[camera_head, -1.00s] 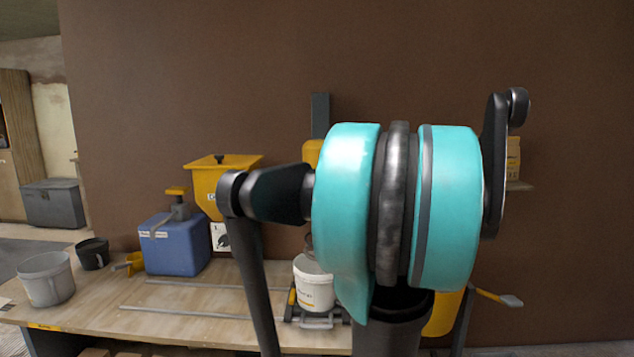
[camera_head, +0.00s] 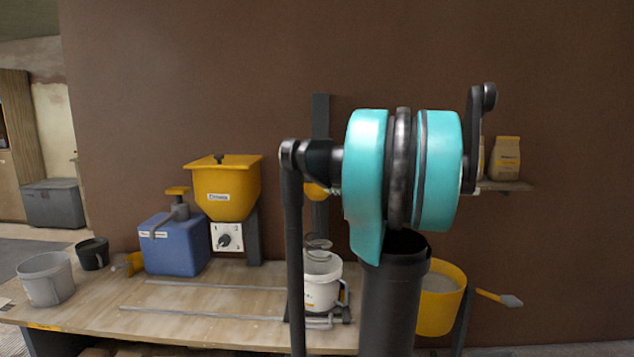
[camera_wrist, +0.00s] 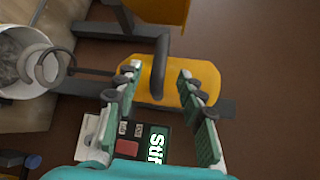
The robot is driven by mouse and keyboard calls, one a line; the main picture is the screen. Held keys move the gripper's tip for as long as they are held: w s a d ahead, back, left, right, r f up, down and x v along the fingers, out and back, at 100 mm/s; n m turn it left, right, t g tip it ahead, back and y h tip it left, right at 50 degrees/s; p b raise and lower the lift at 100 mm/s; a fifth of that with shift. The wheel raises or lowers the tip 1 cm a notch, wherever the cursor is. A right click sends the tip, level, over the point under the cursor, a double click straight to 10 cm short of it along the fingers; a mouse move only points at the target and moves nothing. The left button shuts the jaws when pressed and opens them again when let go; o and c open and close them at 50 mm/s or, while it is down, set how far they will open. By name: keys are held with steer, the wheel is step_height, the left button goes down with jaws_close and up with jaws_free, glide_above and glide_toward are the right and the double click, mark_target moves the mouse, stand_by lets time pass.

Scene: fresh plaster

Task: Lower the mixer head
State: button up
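The mixer head (camera_wrist: 205,82) is a yellow block with a dark bar handle (camera_wrist: 160,62) in the wrist view. In the head view only a yellow sliver (camera_head: 315,190) shows beside the dark post (camera_head: 320,130). Its rod ends in a ring-shaped stirrer (camera_wrist: 50,68) at the mouth of a white bucket (camera_wrist: 32,88). The bucket also shows in the head view (camera_head: 321,290). My gripper (camera_wrist: 159,72) is open, one finger each side of the handle; contact is not clear. My arm hides the gripper in the head view. A control panel reading "STIR" (camera_wrist: 145,145) shows between the fingers.
On the bench (camera_head: 200,300) stand a blue container (camera_head: 175,250), a yellow hopper (camera_head: 225,190), a grey bucket (camera_head: 45,280) and a black bucket (camera_head: 93,253). A yellow bucket (camera_head: 440,300) stands at right. Paper bags (camera_head: 506,158) sit on a wall shelf.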

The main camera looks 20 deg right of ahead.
mark_target(320, 180)
steer(key=x, duration=0.7)
steer(key=shift+w+a, duration=0.15)
steer(key=shift+w, duration=0.1)
jaws_close()
steer(key=shift+f, duration=0.1)
